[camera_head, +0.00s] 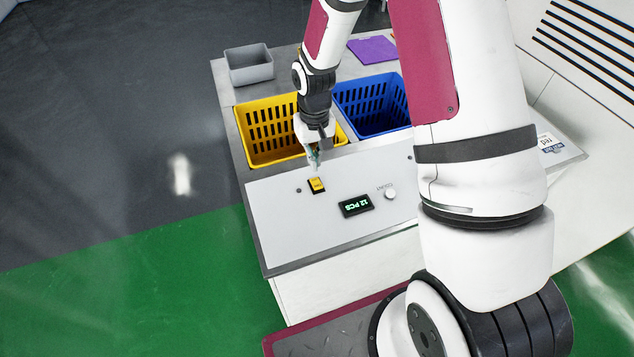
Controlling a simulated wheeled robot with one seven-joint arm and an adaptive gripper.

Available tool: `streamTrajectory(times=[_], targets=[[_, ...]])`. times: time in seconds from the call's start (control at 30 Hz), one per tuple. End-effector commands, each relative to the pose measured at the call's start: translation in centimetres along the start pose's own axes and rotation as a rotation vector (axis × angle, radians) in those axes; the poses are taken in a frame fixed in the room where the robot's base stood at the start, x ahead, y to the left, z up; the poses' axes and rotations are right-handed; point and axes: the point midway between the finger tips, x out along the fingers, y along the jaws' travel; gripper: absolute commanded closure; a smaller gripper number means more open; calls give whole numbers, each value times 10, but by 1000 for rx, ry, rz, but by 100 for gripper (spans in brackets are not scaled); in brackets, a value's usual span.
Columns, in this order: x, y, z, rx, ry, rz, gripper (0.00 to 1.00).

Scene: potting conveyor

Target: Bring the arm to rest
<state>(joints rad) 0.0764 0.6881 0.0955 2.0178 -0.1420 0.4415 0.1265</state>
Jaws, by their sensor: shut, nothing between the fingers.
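My gripper (314,160) points down over the near part of the bench, just above and behind a yellow button (317,185) on the white panel. Its fingers are small in this view and look closed with nothing held. I cannot tell whether the fingertips touch the button. My arm reaches from the right side of the picture over the bench, and its wrist hangs in front of the yellow crate.
A yellow crate (243,137) and a blue crate (347,97) sit in the bench behind the panel (285,222). A grey bin (248,70) and a purple mat (372,49) lie farther back.

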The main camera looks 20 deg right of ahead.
Motion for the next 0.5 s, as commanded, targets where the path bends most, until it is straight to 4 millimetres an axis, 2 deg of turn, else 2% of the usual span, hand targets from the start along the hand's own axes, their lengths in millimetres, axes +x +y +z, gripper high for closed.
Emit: streamTrajectory(times=[0.13, 0.5], targets=[[-7, 0, 0, 0, 0, 0, 100], [-7, 0, 0, 0, 0, 0, 100]])
